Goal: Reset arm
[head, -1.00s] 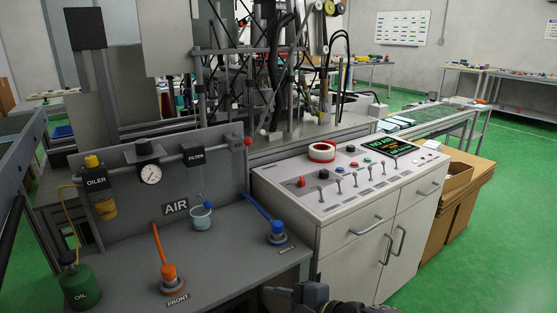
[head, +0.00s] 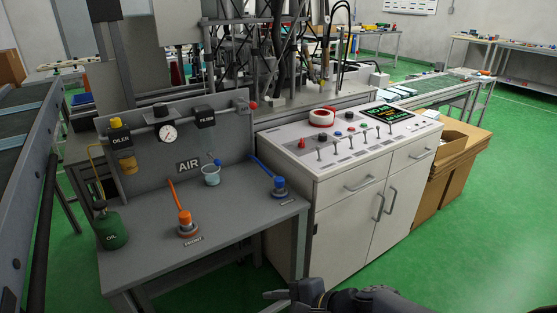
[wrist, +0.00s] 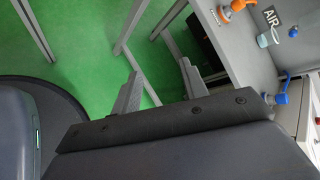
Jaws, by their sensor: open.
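My gripper (wrist: 160,88) shows in the wrist view with its two grey fingers apart and nothing between them. It hangs over the green floor beside the grey air station table. In the head view my arm (head: 370,299) shows folded low at the bottom edge, in front of the white control cabinet. The fingertips cannot be made out clearly there. No object is held.
The grey table (head: 145,264) carries an orange-handled valve (head: 184,219), a blue-handled valve (head: 278,186), a small cup (head: 211,176) and a green oil can (head: 111,231). The white cabinet (head: 345,215) stands to the right, with cardboard boxes (head: 452,175) beyond it. Green floor is open at right.

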